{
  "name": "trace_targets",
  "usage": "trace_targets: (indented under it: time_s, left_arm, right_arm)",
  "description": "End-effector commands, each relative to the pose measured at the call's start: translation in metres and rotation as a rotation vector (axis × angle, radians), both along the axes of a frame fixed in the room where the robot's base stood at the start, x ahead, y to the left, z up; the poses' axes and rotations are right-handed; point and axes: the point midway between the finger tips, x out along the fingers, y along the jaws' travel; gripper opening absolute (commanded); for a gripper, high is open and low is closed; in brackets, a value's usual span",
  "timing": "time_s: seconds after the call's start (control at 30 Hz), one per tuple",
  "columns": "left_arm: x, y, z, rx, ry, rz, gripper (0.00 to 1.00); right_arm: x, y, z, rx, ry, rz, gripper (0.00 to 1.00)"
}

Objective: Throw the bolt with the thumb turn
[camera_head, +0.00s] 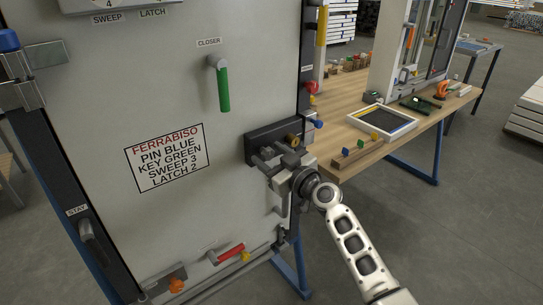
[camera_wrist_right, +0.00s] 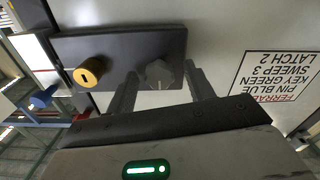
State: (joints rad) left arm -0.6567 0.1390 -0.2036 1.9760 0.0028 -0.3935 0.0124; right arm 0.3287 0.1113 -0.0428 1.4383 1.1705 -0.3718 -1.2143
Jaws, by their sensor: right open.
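The dark lock case (camera_head: 262,140) is mounted near the right edge of the pale door panel; it also shows in the right wrist view (camera_wrist_right: 118,46). A grey, lobed thumb turn (camera_wrist_right: 158,74) sits on the case, right of the brass key cylinder (camera_wrist_right: 88,72), which also shows in the head view (camera_head: 292,139). My right gripper (camera_head: 264,160) is at the case. In the right wrist view its open fingers (camera_wrist_right: 161,70) stand on either side of the thumb turn; I cannot tell whether they touch it. The bolt itself is not clearly visible. My left gripper is not in view.
A green closer handle (camera_head: 223,90) is above left of the case, and a red handle (camera_head: 231,254) is low on the panel. A blue knob (camera_head: 318,124) is close to the case's right. A wooden bench (camera_head: 400,140) stands behind on the right.

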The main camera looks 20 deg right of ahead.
Motion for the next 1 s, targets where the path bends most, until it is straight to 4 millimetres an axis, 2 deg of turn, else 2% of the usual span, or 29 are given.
trace_targets:
  time_s: [0.13,0.17,0.3,0.67,1.0]
  left_arm:
    - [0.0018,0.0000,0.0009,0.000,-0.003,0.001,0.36]
    - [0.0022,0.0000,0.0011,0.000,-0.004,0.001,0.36]
    - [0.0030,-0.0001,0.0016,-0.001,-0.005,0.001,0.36]
    - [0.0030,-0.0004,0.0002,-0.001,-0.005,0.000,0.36]
    - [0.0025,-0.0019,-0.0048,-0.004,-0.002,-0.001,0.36]
  right_arm:
    - [-0.0002,-0.0001,0.0000,0.000,0.000,0.000,0.53]
    - [-0.0002,-0.0001,0.0000,0.000,0.000,0.000,0.47]
    - [-0.0002,-0.0002,-0.0001,0.000,0.000,0.000,0.08]
    - [-0.0005,-0.0004,-0.0008,0.032,0.013,0.001,0.08]
    - [-0.0005,-0.0008,-0.0015,0.236,0.087,0.001,0.08]
